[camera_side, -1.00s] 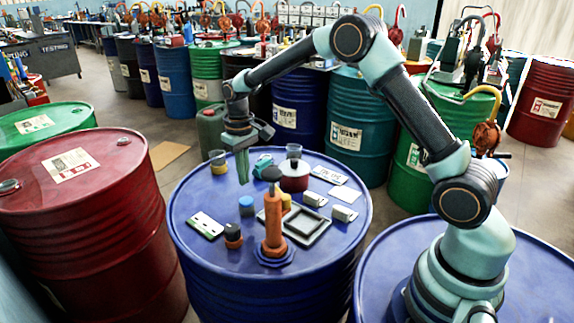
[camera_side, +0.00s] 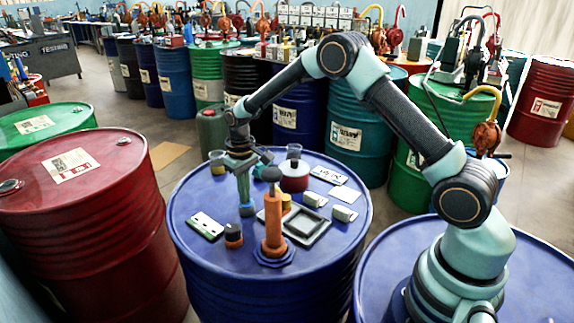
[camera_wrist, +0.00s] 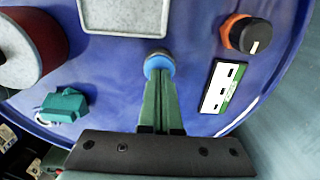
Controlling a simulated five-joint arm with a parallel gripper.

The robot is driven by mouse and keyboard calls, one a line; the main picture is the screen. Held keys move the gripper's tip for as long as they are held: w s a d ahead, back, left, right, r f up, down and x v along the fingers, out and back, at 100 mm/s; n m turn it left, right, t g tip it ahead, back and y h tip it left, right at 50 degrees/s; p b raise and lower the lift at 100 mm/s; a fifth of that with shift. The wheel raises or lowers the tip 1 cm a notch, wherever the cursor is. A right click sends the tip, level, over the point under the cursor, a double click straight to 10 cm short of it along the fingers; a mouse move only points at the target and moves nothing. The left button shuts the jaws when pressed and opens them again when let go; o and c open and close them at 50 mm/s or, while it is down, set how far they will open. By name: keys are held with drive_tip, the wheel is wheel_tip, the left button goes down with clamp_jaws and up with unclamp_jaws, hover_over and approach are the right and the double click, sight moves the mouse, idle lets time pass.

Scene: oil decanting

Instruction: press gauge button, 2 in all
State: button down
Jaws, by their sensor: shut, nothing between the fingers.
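A small round blue button (camera_side: 247,211) stands on the blue drum top (camera_side: 192,190); it is the likeliest gauge button, though no label on it is readable. My gripper (camera_side: 245,203) is shut and empty, pointing down with its tips at the button's top. In the wrist view the shut fingertips (camera_wrist: 160,75) overlap the near part of the blue button (camera_wrist: 157,62). I cannot tell whether they touch it or how far it is pressed.
An orange post with a dark knob (camera_side: 273,225) stands close by. A grey tray (camera_side: 303,239), an orange-and-black knob (camera_side: 233,236), a white slotted plate (camera_side: 206,225), a red-sided pot (camera_side: 294,178) and a teal piece (camera_wrist: 62,106) surround the button.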

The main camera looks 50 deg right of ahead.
drive_tip(key=shift+s+f, duration=0.3)
drive_tip(key=shift+f, duration=0.4)
wheel_tip(320, 180, up, 15)
drive_tip(key=shift+w, duration=0.45)
idle(2.4)
drive_tip(key=s+r+t, duration=0.2)
drive_tip(key=s+r, duration=0.7)
drive_tip(key=s+a+f+t, duration=0.1)
drive_tip(key=s+t, duration=0.2)
drive_tip(key=s, duration=1)
drive_tip(key=shift+s+a, duration=0.2)
drive_tip(key=shift+s, duration=0.1)
